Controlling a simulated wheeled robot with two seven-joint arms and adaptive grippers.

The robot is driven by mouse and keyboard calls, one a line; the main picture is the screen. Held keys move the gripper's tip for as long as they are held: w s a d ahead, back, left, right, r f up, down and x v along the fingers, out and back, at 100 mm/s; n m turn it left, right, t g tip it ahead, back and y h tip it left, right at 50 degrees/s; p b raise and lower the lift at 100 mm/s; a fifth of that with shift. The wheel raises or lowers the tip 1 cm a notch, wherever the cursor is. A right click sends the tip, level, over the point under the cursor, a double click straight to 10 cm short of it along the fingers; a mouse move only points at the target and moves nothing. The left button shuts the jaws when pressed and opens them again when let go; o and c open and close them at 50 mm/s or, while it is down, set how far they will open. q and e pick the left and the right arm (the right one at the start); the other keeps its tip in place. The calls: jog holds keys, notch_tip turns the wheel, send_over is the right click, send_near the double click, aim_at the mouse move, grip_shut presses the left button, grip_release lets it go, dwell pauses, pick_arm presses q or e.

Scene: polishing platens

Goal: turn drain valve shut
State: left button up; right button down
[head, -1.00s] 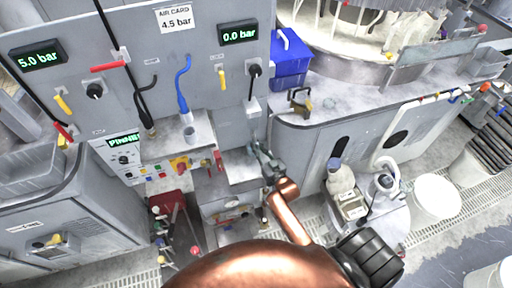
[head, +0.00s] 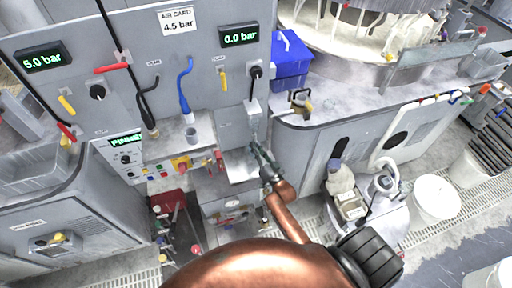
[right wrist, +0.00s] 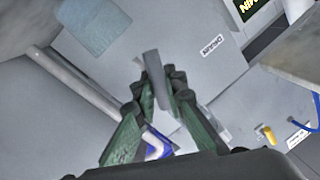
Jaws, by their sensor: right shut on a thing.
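The drain valve's handle shows in the right wrist view as a flat grey bar (right wrist: 154,74), standing out between my fingertips. A label that seems to read DRAIN is on the grey panel beside it. My right gripper (right wrist: 163,92) has its green fingers closed on this bar. In the head view my right gripper (head: 259,152) is at the panel, below the 0.0 bar display (head: 239,35); the gripper hides the handle there, and the valve body cannot be made out. My left gripper is not in view.
A blue bin (head: 291,62) stands on the ledge to the right. A blue hose (head: 184,88) and yellow levers are on the panel to the left. A grey shelf (head: 165,143) juts out left of my gripper. A white bucket (head: 436,198) stands on the floor at the right.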

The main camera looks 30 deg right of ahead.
jog(key=m, duration=0.2)
jog(key=m+h, duration=0.1)
jog(key=m, duration=0.4)
jog(key=shift+w+a+r+t+h+p, duration=0.15)
jog(key=shift+a+r+t+h+p, duration=0.15)
jog(key=shift+a+r+t+h, duration=0.1)
jog(key=m, duration=0.2)
jog(key=m+h, duration=0.1)
jog(key=m, duration=0.4)
jog(key=shift+r+m+h, duration=0.4)
jog(key=c, duration=2)
grip_release()
jog(key=shift+o, duration=0.2)
